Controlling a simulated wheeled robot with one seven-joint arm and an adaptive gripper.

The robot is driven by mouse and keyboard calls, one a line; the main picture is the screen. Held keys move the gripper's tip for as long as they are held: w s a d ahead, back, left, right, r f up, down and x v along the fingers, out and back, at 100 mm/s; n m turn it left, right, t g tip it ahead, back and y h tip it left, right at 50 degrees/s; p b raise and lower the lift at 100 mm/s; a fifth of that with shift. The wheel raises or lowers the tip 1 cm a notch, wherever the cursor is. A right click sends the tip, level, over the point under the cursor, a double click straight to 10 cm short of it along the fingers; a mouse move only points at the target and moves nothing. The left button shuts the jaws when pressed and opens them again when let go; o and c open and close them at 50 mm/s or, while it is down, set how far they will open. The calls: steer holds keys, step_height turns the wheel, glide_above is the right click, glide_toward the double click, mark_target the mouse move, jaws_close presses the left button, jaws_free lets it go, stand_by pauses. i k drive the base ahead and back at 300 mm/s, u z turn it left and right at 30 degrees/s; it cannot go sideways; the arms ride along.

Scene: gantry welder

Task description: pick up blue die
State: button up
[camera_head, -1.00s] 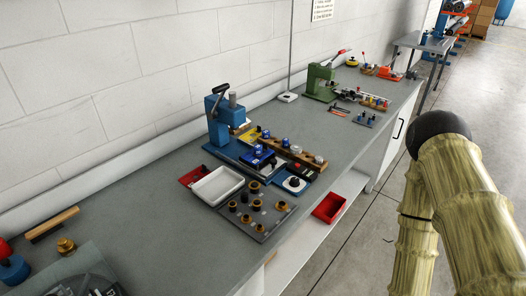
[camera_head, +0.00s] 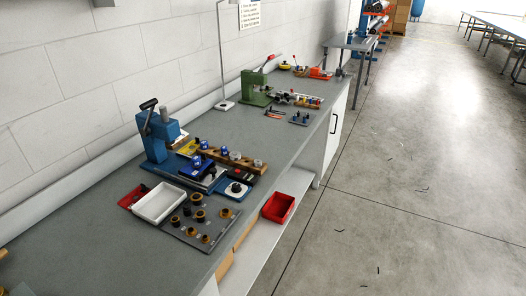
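Several blue items that could be the blue die show around the blue press (camera_head: 158,140) on the grey workbench (camera_head: 85,243). A blue block (camera_head: 194,168) sits at the press's base. A flat blue piece with a white face and a black knob (camera_head: 236,189) lies to the right. I cannot tell which one is the blue die. My gripper is not in view.
A white tray (camera_head: 160,205), a red tray (camera_head: 132,197) and a grey plate with brass pieces (camera_head: 193,237) stand near the press. A red bin (camera_head: 278,207) is on the lower shelf. A green press (camera_head: 256,88) stands farther back.

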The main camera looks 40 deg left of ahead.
mark_target(196, 161)
steer(key=z, duration=0.55)
steer(key=i, duration=2.05)
steer(key=u, duration=3.25)
